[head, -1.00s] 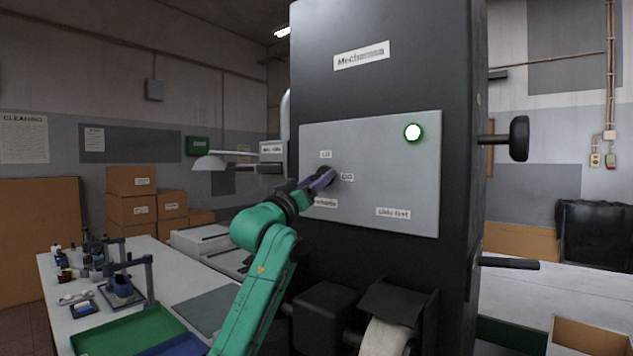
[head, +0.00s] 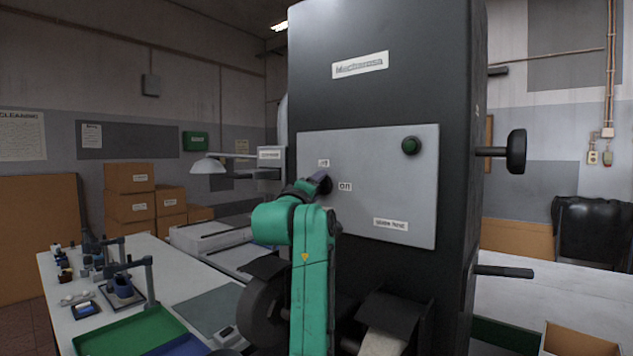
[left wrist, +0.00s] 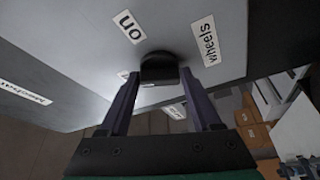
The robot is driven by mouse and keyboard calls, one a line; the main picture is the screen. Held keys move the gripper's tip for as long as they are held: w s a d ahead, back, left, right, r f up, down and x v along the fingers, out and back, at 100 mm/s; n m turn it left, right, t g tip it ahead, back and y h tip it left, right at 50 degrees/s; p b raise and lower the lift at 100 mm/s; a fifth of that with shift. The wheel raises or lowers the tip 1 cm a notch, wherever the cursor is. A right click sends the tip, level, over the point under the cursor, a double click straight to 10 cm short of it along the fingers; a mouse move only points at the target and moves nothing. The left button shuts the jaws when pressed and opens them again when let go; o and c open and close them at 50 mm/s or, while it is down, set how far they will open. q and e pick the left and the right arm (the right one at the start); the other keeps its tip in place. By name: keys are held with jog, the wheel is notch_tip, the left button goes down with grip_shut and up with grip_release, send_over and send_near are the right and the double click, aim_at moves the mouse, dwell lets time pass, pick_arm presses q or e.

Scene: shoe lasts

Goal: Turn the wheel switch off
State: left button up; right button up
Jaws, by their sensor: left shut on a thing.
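The wheel switch is a round black knob (left wrist: 159,68), seen in the left wrist view on the light grey panel (head: 385,185) of the tall dark machine. My left gripper (head: 322,183) is at the panel, its purple fingers shut on the knob from both sides. An off label (head: 323,162) is above the knob and an on label (head: 345,186) to its right. A wheels label (left wrist: 205,40) shows in the left wrist view. The green lamp (head: 410,145) at the panel's upper right is dark. My gripper largely hides the knob in the head view.
A worktable with a green tray (head: 128,335) and small tools stands at the left. Cardboard boxes (head: 130,193) are stacked behind it. A black handle (head: 516,152) and a lower bar (head: 503,271) stick out from the machine's right side.

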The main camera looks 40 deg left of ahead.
pick_arm(q)
jog(key=shift+r+n+g+p, duration=0.1)
jog(key=shift+n+g+p, duration=0.4)
jog(key=shift+n+p, duration=0.55)
jog(key=shift+r+n+g+p, duration=0.1)
jog(key=shift+n+g+p, duration=0.5)
jog(key=shift+n, duration=0.75)
jog(key=shift+f, duration=0.1)
jog(key=o, duration=1.3)
jog(key=shift+s, duration=0.1)
jog(key=b+v, duration=0.6)
jog(key=v, duration=0.8)
jog(key=shift+s, duration=0.3)
